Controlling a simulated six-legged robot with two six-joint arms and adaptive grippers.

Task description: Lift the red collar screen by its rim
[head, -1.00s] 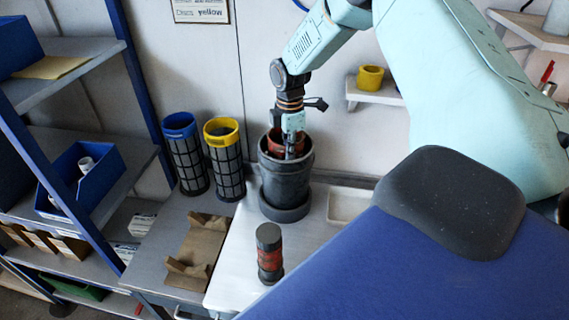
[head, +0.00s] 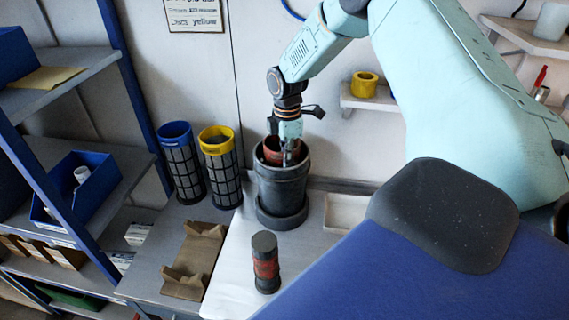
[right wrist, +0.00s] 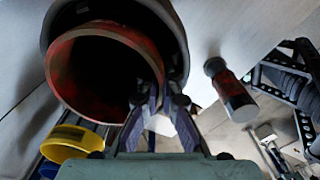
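The red collar screen (head: 274,150) stands in a dark grey pot-like vessel (head: 283,185), its collar showing at the mouth. In the right wrist view its red ring (right wrist: 62,75) is large and open towards me, with the dark vessel rim (right wrist: 180,45) behind it. My right gripper (head: 290,158) points down at the vessel mouth. In the right wrist view its fingers (right wrist: 165,98) converge with the ring's edge between them and look closed on it. The exact contact is partly hidden. My left gripper is not in view.
A blue-topped screen (head: 182,165) and a yellow-topped screen (head: 221,170) stand left of the vessel. A brown cradle (head: 195,262) lies in front of them. A dark cylinder with a red band (head: 266,262) stands in front of the vessel. A pale tray (head: 346,212) is to its right.

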